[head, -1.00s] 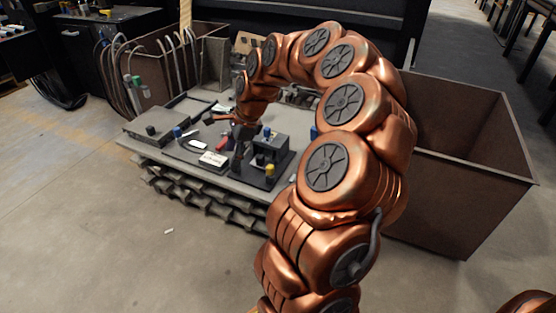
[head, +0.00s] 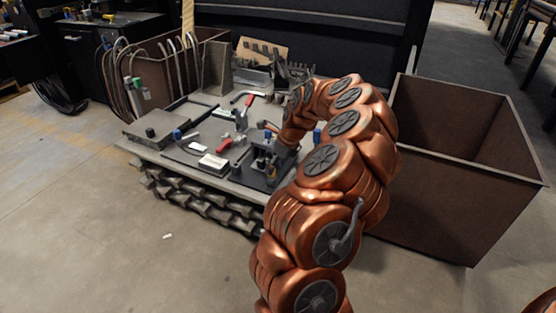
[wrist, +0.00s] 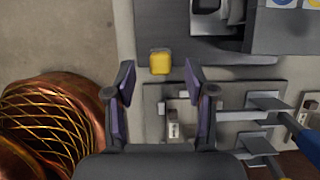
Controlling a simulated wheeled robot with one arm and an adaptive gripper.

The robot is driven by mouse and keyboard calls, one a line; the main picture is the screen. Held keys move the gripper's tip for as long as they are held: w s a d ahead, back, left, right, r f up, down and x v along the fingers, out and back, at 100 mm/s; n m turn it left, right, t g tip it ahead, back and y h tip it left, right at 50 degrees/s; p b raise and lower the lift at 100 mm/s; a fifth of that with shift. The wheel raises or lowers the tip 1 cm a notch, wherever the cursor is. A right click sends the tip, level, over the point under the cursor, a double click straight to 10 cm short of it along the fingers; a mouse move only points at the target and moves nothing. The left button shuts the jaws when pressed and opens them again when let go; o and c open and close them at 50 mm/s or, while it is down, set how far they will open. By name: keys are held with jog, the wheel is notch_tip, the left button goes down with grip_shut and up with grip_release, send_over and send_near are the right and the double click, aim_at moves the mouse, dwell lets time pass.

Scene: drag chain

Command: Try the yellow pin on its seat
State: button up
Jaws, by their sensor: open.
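The yellow pin (wrist: 160,62) shows its square yellow top in the wrist view, in line with the gap between my fingertips. My gripper (wrist: 159,70) is open, with one finger on each side of the pin's top in the picture; no contact is clear. In the head view my gripper (head: 267,155) is low over the dark fixture plate (head: 262,184) and partly hidden by its own arm. The pin's seat is not clearly visible.
A large brown bin (head: 470,180) stands to the right. In the wrist view, grey clamp parts (wrist: 262,120) lie right of my fingers.

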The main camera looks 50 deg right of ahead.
aim_at(272, 176)
jog(key=shift+b+x, duration=0.35)
jog(key=shift+x, duration=1.1)
grip_shut()
